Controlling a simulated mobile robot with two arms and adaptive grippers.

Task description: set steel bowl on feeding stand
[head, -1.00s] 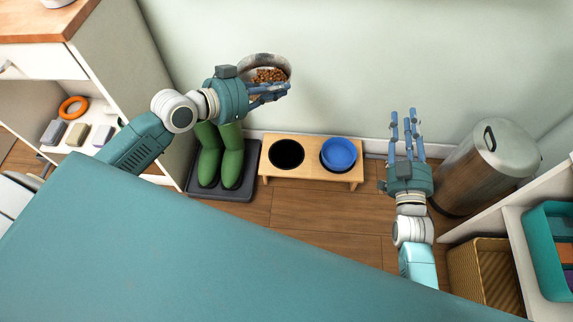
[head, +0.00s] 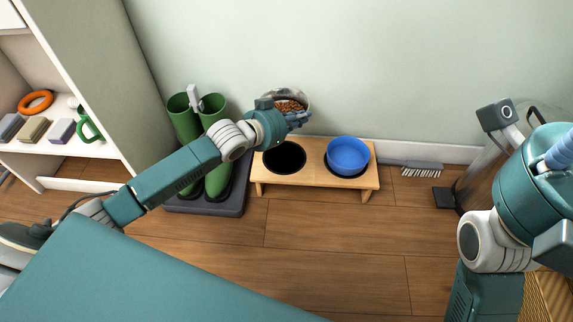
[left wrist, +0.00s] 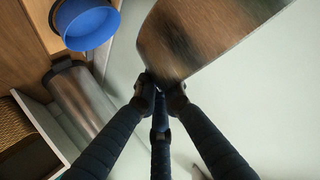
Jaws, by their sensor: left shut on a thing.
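The steel bowl (head: 293,99), with brown kibble in it, is held up by my left gripper (head: 298,119) near the wall, above the back of the feeding stand. In the left wrist view the bowl's outer wall (left wrist: 195,40) shows, with the fingers (left wrist: 160,95) shut on its rim. The wooden feeding stand (head: 318,175) is on the floor against the wall. Its left round hole (head: 284,158) is empty and dark. A blue bowl (head: 347,157) sits in its right hole. My right gripper (head: 556,152) is at the right edge, its fingers mostly cut off.
Green boots (head: 218,178) stand on a dark tray (head: 236,203) left of the stand. A brush (head: 421,169) lies on the floor to the right. A metal bin (head: 480,180) is partly behind my right arm. The floor before the stand is clear.

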